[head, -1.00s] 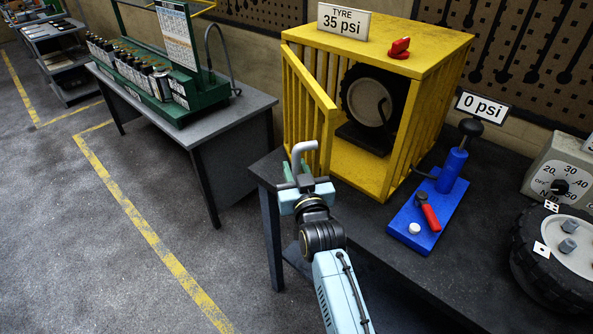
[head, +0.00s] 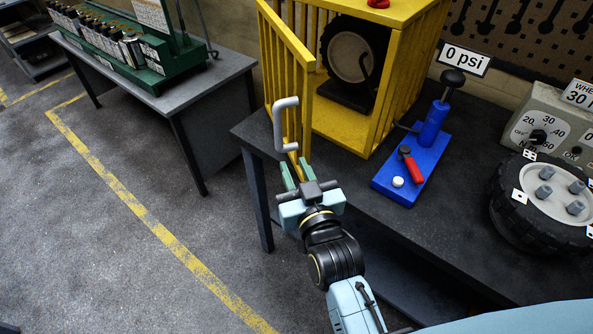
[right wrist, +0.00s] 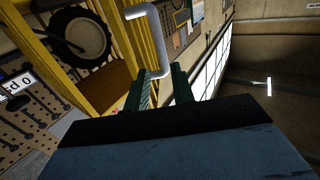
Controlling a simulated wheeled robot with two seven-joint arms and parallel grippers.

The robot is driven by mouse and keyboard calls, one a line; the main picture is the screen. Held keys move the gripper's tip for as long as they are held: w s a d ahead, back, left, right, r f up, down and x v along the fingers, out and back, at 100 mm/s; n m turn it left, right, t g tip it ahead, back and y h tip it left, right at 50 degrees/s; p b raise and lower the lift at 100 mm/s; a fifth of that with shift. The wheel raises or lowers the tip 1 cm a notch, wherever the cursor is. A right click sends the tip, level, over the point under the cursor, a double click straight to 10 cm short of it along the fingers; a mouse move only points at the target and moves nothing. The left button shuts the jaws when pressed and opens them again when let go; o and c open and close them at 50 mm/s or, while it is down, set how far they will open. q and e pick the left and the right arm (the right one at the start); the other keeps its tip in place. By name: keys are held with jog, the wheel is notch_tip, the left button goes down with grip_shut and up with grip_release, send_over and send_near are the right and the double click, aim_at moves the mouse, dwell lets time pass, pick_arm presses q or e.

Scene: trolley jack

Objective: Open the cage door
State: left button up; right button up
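The yellow slatted cage (head: 412,75) stands on the dark bench with a wheel inside. Its door (head: 292,60) stands ajar, swung outward at the cage's left front, leaving part of the front opening clear. A grey bent handle (head: 279,122) is on the door's free edge. My right gripper (head: 292,172) is just below the handle, its green fingers apart. In the right wrist view, the handle (right wrist: 163,40) has its lower end near the gap between the fingertips (right wrist: 164,72); I cannot tell whether they touch. My left gripper is not in view.
A blue pump (head: 408,170) with a red lever stands right of the cage, under a "0 psi" sign (head: 465,60). A tyre (head: 540,200) and a grey dial box (head: 555,125) are farther right. Another table (head: 180,95) stands at left; the floor between is clear.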

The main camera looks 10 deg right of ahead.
jog(key=shift+s, duration=0.1)
jog(key=shift+d+f, duration=0.15)
jog(key=shift+d, duration=0.1)
jog(key=c, duration=0.4)
jog(key=d+f+m+b, duration=0.1)
jog(key=d+m, duration=0.1)
jog(key=d, duration=0.1)
jog(key=d+f+m+y+b, duration=0.1)
jog(key=d+m, duration=0.1)
jog(key=d+f+m+b, duration=0.1)
jog(key=d+m+b, duration=0.1)
jog(key=d, duration=0.1)
jog(key=shift+s+d, duration=0.35)
grip_shut()
jog(key=d+r+m+g+y+b, duration=0.1)
jog(key=d+r+m+y+b, duration=0.25)
jog(key=d+m, duration=0.4)
jog(key=w+a+m, duration=0.1)
jog(key=w+a, duration=0.7)
jog(key=shift+a+f, duration=0.2)
jog(key=shift+a, duration=0.15)
